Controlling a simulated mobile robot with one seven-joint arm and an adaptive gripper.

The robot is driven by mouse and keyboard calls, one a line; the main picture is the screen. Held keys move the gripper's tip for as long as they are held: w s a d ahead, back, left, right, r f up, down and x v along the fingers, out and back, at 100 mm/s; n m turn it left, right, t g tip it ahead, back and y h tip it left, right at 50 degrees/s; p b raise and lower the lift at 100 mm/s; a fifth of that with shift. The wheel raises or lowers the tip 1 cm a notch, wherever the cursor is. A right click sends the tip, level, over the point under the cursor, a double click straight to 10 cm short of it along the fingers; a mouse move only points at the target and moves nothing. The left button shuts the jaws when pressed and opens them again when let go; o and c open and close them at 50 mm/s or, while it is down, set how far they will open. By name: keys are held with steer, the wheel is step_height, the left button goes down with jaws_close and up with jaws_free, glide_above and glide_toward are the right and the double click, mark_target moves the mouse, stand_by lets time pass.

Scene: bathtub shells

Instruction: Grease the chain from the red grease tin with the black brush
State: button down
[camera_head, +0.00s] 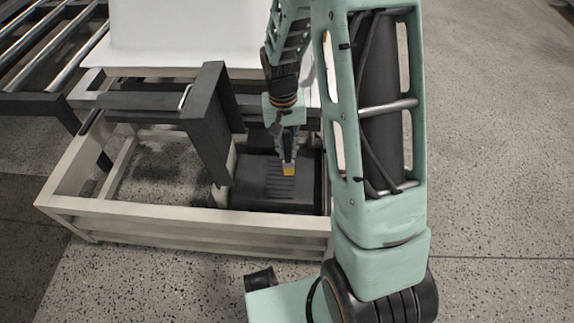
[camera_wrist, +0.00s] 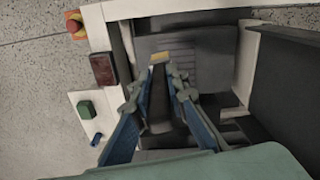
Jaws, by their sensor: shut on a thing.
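My gripper (camera_head: 287,152) reaches down inside the pale frame, over a dark ribbed surface. In the wrist view my gripper (camera_wrist: 158,85) has its blue fingers on either side of a long dark piece, which looks like the black brush (camera_wrist: 160,112). Its tan-yellow tip (camera_wrist: 159,57) points away from the wrist, over the ribbed surface (camera_wrist: 190,70); the tip also shows in the head view (camera_head: 289,170). I cannot tell whether it touches. I cannot make out a chain. A dark red box-like thing (camera_wrist: 103,68) sits on the pale ledge; I cannot tell if it is the grease tin.
A dark upright panel (camera_head: 210,120) stands just left of my gripper, and the pale frame rail (camera_head: 180,212) runs in front. A red knob on yellow (camera_wrist: 75,25), a green block (camera_wrist: 86,108) and a small blue thing (camera_wrist: 96,139) lie left. Rollers (camera_head: 45,50) are at upper left.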

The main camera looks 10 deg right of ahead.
mark_target(287, 162)
steer(key=shift+w+f+y+b, duration=0.15)
steer(key=shift+w+f+b, duration=0.05)
steer(key=shift+f+b, duration=0.6)
steer(key=shift+w+f+y+b, duration=0.15)
steer(key=shift+w+f+b, duration=0.05)
steer(key=shift+f+b, duration=0.5)
step_height(287, 162, down, 5)
steer(key=b, duration=0.4)
steer(key=shift+r, duration=0.2)
steer(key=shift+d+r+p, duration=0.1)
steer(key=shift+p, duration=0.2)
